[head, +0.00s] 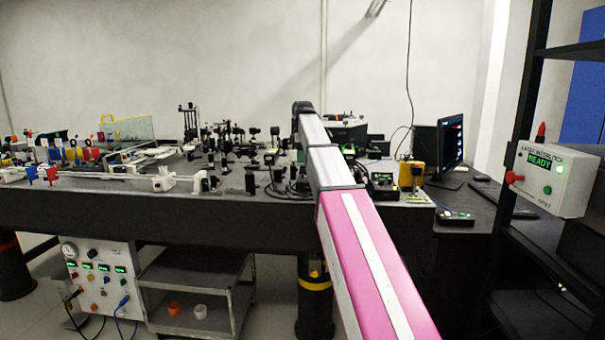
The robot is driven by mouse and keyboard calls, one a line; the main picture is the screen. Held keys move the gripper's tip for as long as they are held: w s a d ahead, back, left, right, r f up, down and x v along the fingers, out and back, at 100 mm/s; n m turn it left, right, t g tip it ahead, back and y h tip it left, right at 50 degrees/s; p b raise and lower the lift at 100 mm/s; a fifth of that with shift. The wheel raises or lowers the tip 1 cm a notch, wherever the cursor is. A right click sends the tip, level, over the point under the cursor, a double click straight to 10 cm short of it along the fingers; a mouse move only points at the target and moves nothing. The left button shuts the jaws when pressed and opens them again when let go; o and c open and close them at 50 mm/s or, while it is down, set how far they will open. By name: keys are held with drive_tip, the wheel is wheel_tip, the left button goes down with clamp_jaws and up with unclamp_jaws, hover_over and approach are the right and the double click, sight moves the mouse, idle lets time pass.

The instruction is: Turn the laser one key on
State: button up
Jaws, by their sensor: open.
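I cannot make out a key labelled laser one in the head view. A small black box with a green display (383,181) stands on the bench just right of my arm; its front controls are too small to read. My arm reaches from the bottom right up over the bench, and its far joint hides what lies behind it. My gripper is not visible beyond that joint. A white interlock box (549,179) at the right shows READY in green, with a red button on its left side and green lights or buttons on its front.
The dark optical bench (150,215) carries many posts and mounts. A monitor (449,145) and a yellow can (411,175) stand at the right. A white control unit (101,274) and a grey cart (198,290) are below. A black rack (528,120) edges the right side.

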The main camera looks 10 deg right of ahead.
wheel_tip(320, 180, down, 7)
drive_tip(key=shift+r, duration=0.1)
idle(0.3)
clamp_jaws()
